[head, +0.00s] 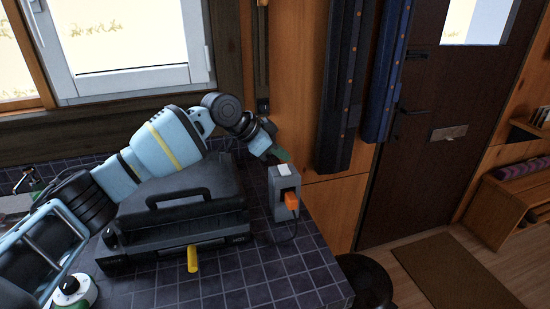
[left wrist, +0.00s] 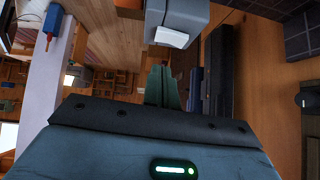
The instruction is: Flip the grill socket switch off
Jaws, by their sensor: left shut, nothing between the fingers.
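The grill socket (head: 285,196) is a grey box standing on the dark tiled counter, with an orange plug (head: 291,202) in its front. Its white switch (head: 284,169) is on the top. My left gripper (head: 282,155) is shut and empty, with its green fingertips just above and behind the switch. In the left wrist view the shut fingers (left wrist: 163,86) point toward the grey socket (left wrist: 182,14) and its white switch (left wrist: 172,37), with a small gap showing. Whether the switch is on or off I cannot tell. My right gripper is not in view.
A black closed grill (head: 180,215) with a yellow-tipped lever sits left of the socket, under my left arm. Tiled counter (head: 285,270) is free in front of the socket.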

